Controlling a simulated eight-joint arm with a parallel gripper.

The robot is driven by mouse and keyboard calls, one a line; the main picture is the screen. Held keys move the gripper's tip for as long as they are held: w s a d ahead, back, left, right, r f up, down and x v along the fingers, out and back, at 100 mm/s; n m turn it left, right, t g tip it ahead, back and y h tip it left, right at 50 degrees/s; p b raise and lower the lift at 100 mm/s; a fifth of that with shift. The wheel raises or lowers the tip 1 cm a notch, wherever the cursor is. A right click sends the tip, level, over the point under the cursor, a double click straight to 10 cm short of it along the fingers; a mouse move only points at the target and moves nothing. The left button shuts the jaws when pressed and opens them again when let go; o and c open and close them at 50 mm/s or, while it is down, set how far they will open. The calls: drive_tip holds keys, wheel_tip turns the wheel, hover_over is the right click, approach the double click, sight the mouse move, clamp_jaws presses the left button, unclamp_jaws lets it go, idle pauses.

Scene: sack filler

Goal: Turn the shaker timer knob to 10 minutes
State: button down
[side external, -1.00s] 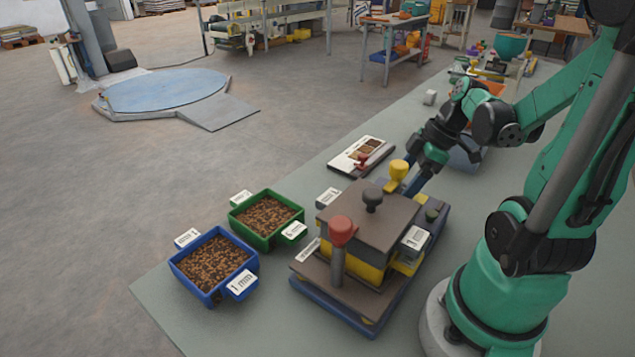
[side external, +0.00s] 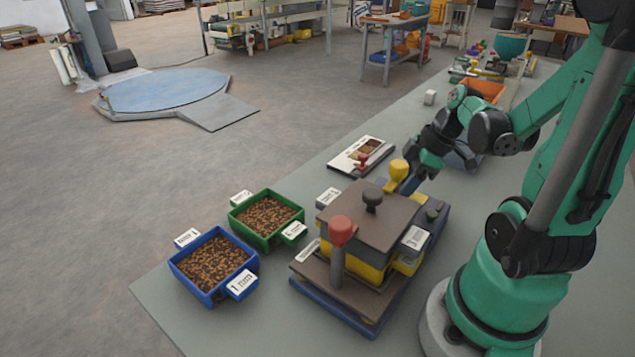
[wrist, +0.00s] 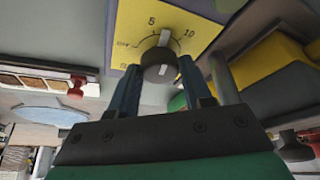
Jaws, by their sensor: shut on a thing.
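The timer knob (wrist: 158,66) is a dark round knob with a white pointer, on a yellow dial plate (wrist: 137,20) marked 5 and 10. The pointer stands between the 5 and the 10. My gripper (wrist: 160,68) is shut on the knob, with one blue-grey finger at each side of it. The knob and the dial cannot be made out there.
A red-topped post (side external: 341,230) and a dark knob (side external: 373,200) rise from the shaker. A green tray (side external: 243,231) and a blue tray (side external: 210,299) of brown granules stand left of it. A sample board (side external: 350,158) lies beyond. The bench is clear at front left.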

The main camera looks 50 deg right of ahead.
drive_tip(key=m+h, duration=0.1)
drive_tip(key=m, duration=0.3)
drive_tip(key=shift+a+t, duration=0.15)
drive_tip(key=shift+t, duration=0.15)
drive_tip(key=shift+m+h, duration=0.8)
drive_tip(key=shift+m, duration=1.1)
drive_tip(key=shift+c, duration=1.9)
unclamp_jaws()
drive_tip(key=shift+s+r, duration=0.1)
drive_tip(key=shift+v, duration=2.7)
